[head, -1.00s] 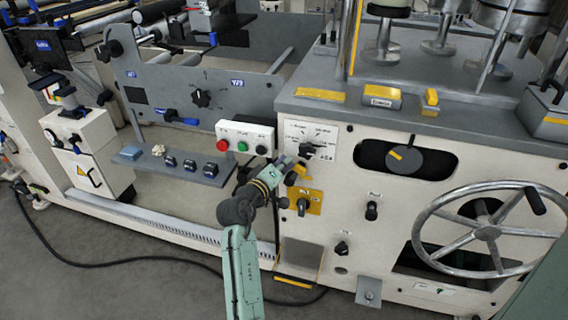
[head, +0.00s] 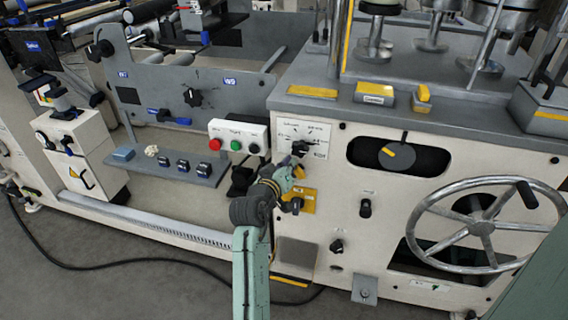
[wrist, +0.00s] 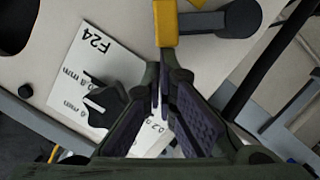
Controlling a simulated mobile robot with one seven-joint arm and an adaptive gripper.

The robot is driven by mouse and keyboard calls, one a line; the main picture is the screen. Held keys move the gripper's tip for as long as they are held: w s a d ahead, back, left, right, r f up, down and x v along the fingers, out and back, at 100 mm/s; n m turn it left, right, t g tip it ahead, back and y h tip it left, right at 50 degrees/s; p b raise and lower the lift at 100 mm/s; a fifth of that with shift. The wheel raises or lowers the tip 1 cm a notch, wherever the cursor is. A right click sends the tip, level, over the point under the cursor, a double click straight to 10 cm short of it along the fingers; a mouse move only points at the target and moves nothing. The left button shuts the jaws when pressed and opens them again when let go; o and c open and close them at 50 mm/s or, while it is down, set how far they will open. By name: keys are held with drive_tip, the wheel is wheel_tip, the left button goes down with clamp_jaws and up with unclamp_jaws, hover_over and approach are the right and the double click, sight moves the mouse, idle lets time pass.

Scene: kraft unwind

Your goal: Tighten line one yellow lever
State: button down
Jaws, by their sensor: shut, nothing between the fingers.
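The yellow lever (wrist: 165,24) shows at the top of the wrist view, with a second yellow arm and a dark grey round-ended part beside it. In the head view only a small yellow piece (head: 299,171) shows beside my gripper (head: 289,178), which hides the rest. My gripper (wrist: 163,85) is shut and empty, its fingertips just below the near end of the yellow bar; I cannot tell whether they touch. A white label plate with a black pointer knob (wrist: 105,103) lies left of the fingers; the knob also shows in the head view (head: 300,148).
A yellow plate with a knob (head: 308,200) sits just below my gripper. A button box (head: 239,136) and a shelf (head: 205,174) are to its left. A black knob (head: 365,208) and a large handwheel (head: 482,228) are to the right.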

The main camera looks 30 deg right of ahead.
drive_tip(key=s+d+f+m, duration=0.1)
drive_tip(key=s+d+f+m+y+b, duration=0.1)
drive_tip(key=m, duration=0.1)
drive_tip(key=shift+s+m+t, duration=0.15)
drive_tip(key=shift+m+t, duration=0.15)
drive_tip(key=shift+t, duration=0.1)
drive_tip(key=shift+s+d+f+m+t+y+b, duration=0.4)
drive_tip(key=shift+s+f+m+y+b, duration=0.2)
drive_tip(key=shift+m, duration=0.5)
drive_tip(key=shift+f, duration=0.1)
